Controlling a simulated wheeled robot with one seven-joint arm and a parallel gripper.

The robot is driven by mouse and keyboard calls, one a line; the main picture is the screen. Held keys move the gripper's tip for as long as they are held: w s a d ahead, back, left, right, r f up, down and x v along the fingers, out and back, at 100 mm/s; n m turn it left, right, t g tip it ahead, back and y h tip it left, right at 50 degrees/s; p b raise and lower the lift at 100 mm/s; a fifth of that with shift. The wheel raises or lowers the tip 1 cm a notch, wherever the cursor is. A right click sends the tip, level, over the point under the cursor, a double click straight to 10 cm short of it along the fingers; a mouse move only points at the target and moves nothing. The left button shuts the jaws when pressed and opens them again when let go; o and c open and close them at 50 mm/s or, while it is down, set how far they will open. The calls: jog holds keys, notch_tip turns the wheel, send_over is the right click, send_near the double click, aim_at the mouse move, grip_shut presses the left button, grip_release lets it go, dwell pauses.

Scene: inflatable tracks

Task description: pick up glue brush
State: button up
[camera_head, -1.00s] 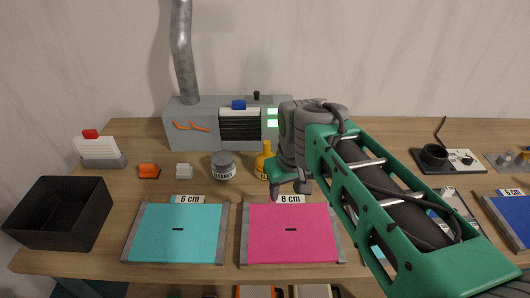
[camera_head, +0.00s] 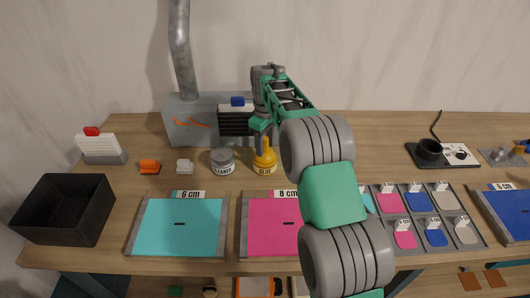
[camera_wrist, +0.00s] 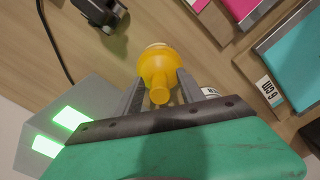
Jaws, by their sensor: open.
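A yellow glue pot (camera_head: 264,162) labelled GLUE stands upright on the table, in front of the grey machine. The narrow yellow top, apparently the glue brush handle (camera_wrist: 160,94), points toward the wrist camera. My gripper (camera_head: 262,138) is directly above the pot, pointing down. In the wrist view, my gripper (camera_wrist: 158,88) is open, with one finger on each side of the yellow handle. I cannot tell whether the fingers touch it. The brush's bristles are hidden inside the pot.
A grey cleaner jar (camera_head: 223,161) stands close left of the pot. The grey machine (camera_head: 190,122) is right behind. Cyan (camera_head: 180,240) and pink (camera_head: 265,235) boards lie in front. A black bin (camera_head: 62,210) is at far left, and a tray of coloured swatches (camera_head: 425,222) at right.

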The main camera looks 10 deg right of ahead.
notch_tip(320, 180, down, 2)
jog(key=shift+f, duration=0.1)
grip_shut()
dwell(0.5)
